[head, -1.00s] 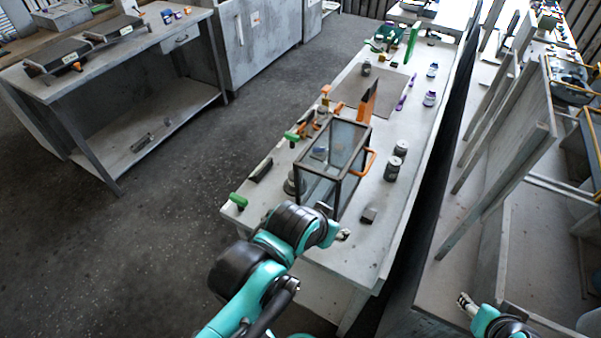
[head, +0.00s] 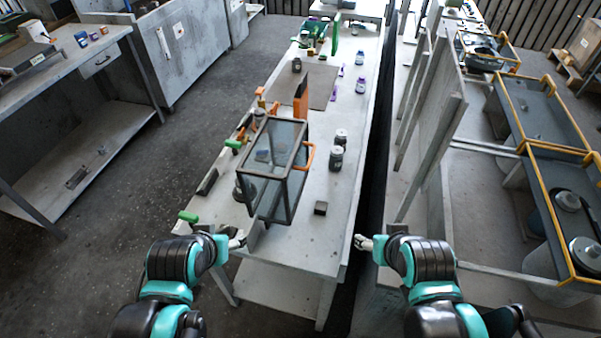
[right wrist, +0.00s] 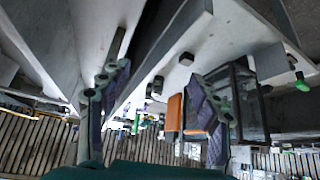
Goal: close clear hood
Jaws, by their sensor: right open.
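The clear hood (head: 272,192) is a box of see-through panels in a dark frame, on the near part of the long grey bench. An orange handle (head: 309,157) is on its right side. I cannot tell how far the hood is open. My left gripper (head: 240,240) is at the bench's near left corner, in front of and below the hood, apart from it; its fingers are too small to read. My right gripper (head: 360,242) is off the bench's near right edge, away from the hood. In the right wrist view its fingers (right wrist: 158,88) are spread and empty, with the hood (right wrist: 246,100) behind one.
Two dark jars (head: 336,158) and a small dark block (head: 320,208) stand right of the hood. Green-handled clamps (head: 188,216) line the bench's left edge. An orange upright piece (head: 301,97) stands behind the hood. Grey racks (head: 425,150) rise beyond the right gap.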

